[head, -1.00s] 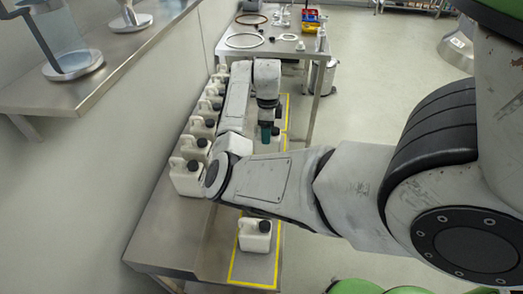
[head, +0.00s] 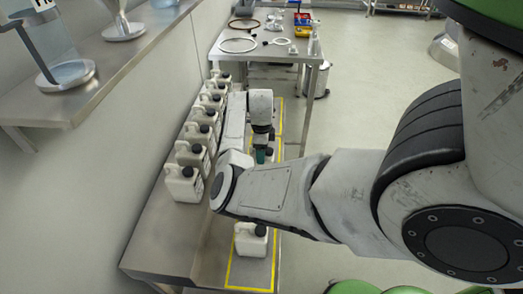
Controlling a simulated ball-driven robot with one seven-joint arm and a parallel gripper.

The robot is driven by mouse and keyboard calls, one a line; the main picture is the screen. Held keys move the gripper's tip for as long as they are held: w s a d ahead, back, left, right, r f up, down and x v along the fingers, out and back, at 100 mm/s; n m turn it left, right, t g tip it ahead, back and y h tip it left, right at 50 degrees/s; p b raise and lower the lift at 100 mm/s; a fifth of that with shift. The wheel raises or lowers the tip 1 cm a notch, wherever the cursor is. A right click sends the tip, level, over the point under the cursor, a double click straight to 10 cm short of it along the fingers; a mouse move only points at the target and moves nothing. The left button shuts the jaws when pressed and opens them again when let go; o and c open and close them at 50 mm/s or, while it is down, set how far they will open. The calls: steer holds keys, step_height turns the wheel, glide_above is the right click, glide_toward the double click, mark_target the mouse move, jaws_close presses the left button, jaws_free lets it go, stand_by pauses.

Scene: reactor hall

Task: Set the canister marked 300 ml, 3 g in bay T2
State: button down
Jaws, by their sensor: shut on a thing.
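Several white canisters with black caps stand in a row along the wall side of the bench, the nearest one (head: 184,184) at the left of my arm. Another white canister (head: 250,243) stands upright alone in the near yellow-outlined area. My gripper (head: 261,156) shows as small teal jaws pointing down over the bench, beyond my forearm. It is shut on what seems to be a white canister, mostly hidden by my arm and the jaws. The marks on the canisters and the bay labels are too small to read, so I cannot tell which is 300 ml, 3 g or where T2 is.
The steel bench (head: 165,240) has bare metal at its near left. A yellow line (head: 232,262) bounds the bay strip. A wall shelf (head: 100,65) with glassware overhangs at upper left. A second table (head: 285,50) with rings and tools stands beyond.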

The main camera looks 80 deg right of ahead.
steer(key=shift+c, duration=0.8)
jaws_free()
step_height(320, 180, up, 12)
steer(key=shift+r+b, duration=0.15)
steer(key=shift+b, duration=0.4)
